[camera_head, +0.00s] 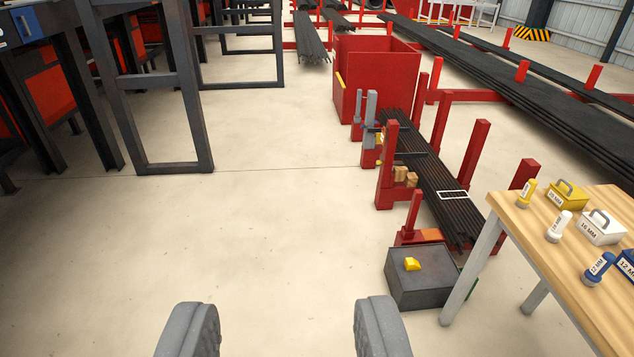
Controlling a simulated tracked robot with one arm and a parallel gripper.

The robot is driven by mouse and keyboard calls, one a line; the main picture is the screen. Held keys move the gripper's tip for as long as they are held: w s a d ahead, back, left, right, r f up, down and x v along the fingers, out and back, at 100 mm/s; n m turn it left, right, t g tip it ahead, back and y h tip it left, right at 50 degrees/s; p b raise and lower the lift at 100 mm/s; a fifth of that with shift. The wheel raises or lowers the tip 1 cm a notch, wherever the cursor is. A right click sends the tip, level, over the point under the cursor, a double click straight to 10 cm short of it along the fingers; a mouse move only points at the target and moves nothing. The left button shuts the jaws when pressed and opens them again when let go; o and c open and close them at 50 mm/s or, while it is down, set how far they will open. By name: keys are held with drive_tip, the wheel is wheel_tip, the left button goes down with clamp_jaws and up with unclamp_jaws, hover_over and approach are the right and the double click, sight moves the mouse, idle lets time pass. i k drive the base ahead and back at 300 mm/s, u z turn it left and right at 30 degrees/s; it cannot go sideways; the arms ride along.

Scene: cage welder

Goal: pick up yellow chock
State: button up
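A wooden table (560,268) at the right holds labelled boxes and bottles, including a yellow box (567,195). Red racks (384,177) with dark bars stand behind the grey box, near a red bin (378,75). Dark frames (160,90) stand at left. The middle floor is clear.

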sight(411, 264)
drive_tip(key=u, duration=0.1)
drive_tip(key=i, duration=2.6)
drive_tip(key=z, duration=1.1)
drive_tip(key=i, duration=1.3)
drive_tip(key=z, duration=0.75)
